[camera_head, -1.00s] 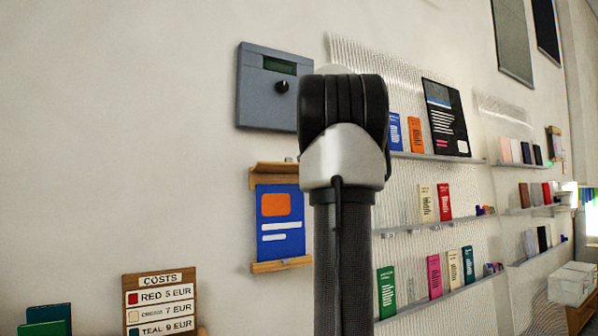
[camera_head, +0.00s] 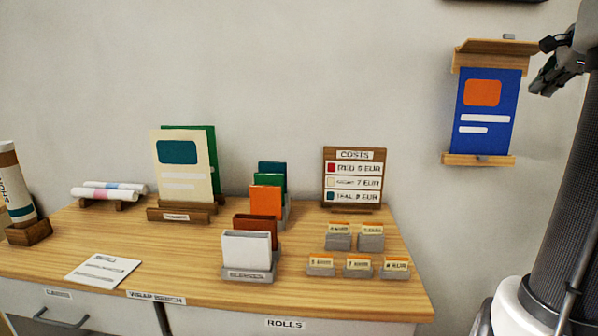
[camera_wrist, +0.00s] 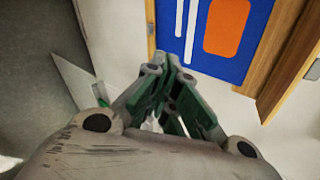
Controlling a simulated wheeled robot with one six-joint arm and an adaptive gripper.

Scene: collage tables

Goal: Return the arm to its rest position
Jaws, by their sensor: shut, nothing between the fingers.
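My gripper (camera_head: 556,66) is at the upper right of the head view, its fingers pointing left beside the blue poster with an orange block (camera_head: 486,108) on its wooden wall holder (camera_head: 478,160). In the wrist view my gripper's fingers (camera_wrist: 172,62) are closed together and hold nothing. The blue poster (camera_wrist: 200,55) shows behind the fingertips in that view. I cannot tell whether the fingers touch the holder. Part of my arm and column shows at the right edge of the head view.
A wooden bench (camera_head: 130,235) fills the lower left. It bears a costs sign (camera_head: 354,178), standing cards (camera_head: 185,170), a card row (camera_head: 265,200), small labelled blocks (camera_head: 358,264), a paper sheet (camera_head: 103,271) and rolls (camera_head: 110,192). The wall (camera_head: 280,70) above is clear.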

